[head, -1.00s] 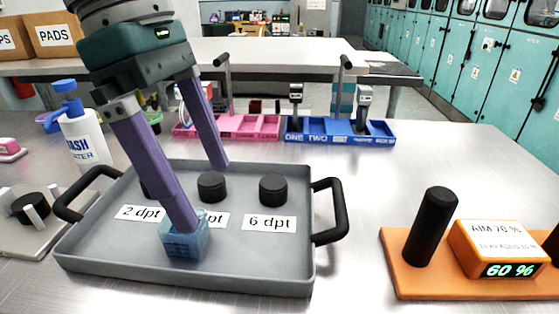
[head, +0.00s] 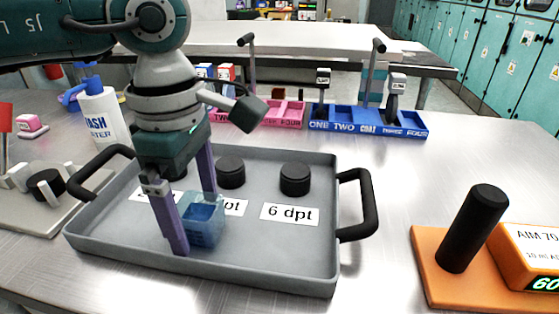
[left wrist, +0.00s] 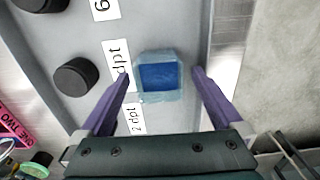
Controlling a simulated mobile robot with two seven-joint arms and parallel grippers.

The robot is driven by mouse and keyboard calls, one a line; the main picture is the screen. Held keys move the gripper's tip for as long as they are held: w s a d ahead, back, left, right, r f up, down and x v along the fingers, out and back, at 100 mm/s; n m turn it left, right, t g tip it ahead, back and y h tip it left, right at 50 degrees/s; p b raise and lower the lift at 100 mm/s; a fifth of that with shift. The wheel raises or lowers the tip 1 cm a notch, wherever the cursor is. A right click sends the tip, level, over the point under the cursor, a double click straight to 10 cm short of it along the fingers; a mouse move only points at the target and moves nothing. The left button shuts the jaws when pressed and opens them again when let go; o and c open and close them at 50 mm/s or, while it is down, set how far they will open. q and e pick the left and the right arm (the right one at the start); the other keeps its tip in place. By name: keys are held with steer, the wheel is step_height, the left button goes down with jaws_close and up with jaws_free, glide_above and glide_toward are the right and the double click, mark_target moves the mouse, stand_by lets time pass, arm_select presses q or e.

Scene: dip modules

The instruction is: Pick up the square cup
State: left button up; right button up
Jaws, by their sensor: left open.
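The square cup (head: 206,222) is a translucent blue, square-walled cup standing in the grey tray (head: 285,272), near its front. In the left wrist view the cup (left wrist: 158,77) shows from above with a darker blue inside. My left gripper (head: 194,225) points down over the tray, open, with one purple finger on each side of the cup. In the left wrist view gaps show between the cup and both fingers. The near finger hides part of the cup in the head view. My right gripper is not in view.
Black round knobs, one of them (head: 295,180) behind the "6 dpt" label (head: 290,213), stand at the tray's back. The tray has black handles (head: 357,205). A wash bottle (head: 103,118) stands at left, an orange stand (head: 440,270) at right. Blue and pink racks sit behind.

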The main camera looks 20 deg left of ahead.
arm_select(q)
steer(key=c, duration=1.4)
